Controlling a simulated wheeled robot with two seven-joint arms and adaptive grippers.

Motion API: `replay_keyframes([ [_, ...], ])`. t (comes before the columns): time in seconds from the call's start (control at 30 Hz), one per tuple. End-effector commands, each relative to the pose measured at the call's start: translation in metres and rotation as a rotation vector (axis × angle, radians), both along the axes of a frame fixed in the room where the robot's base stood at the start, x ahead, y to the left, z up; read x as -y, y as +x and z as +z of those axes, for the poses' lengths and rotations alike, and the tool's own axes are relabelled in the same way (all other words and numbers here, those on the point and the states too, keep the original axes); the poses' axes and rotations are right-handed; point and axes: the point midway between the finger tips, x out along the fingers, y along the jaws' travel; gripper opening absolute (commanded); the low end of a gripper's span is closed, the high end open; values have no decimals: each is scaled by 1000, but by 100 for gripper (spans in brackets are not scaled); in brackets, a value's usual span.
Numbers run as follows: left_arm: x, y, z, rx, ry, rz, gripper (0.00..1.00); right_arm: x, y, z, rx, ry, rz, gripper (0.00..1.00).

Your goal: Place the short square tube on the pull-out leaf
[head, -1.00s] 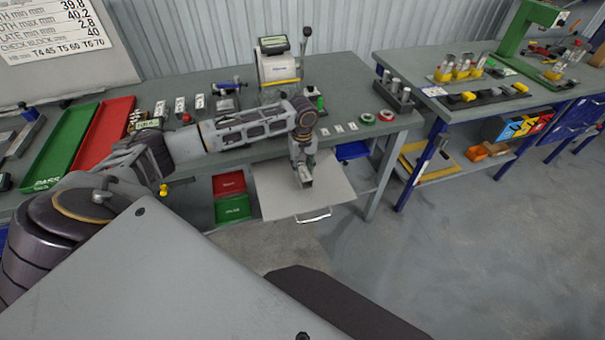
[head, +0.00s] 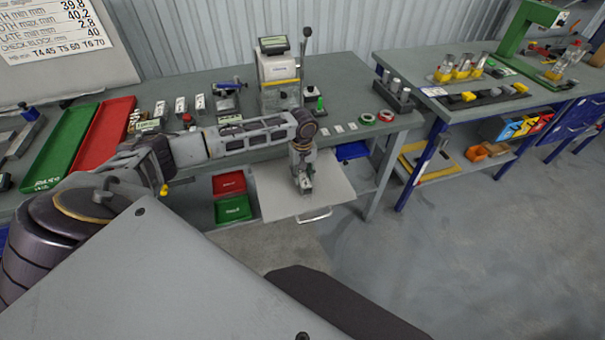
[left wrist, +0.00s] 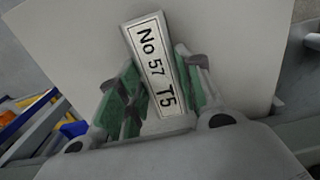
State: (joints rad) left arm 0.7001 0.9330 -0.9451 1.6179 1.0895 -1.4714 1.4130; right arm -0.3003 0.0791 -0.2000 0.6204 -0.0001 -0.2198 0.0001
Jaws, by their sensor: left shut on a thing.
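The short square tube (left wrist: 155,65) shows in the left wrist view as a pale piece with a white label reading "No 57 T5". It lies between the green-padded fingers of my left gripper (left wrist: 160,100), which is shut on it. In the head view my left gripper (head: 305,188) points down over the pull-out leaf (head: 275,198), a light grey board drawn out from under the bench with a handle at its front. The leaf also fills the back of the left wrist view (left wrist: 225,45). I cannot tell whether the tube touches the leaf. My right gripper is out of view.
A green tray (head: 60,145) and a red tray (head: 105,135) lie on the bench at left. A grey instrument (head: 278,70) stands behind my arm. Red and green bins (head: 232,208) sit below, left of the leaf. The leaf is otherwise clear.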

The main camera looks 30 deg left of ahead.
Motion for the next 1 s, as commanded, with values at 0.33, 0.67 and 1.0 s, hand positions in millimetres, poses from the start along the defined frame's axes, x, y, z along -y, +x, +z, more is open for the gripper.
replay_keyframes([
  [0.33, 0, 0, -2, 0, 0, 0, 57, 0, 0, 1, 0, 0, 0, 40],
  [0.67, 0, 0, -1, 0, 0, 0, 57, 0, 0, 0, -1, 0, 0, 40],
  [1.0, -1, 0, 25, 2, 1, 1, 57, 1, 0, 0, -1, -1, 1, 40],
])
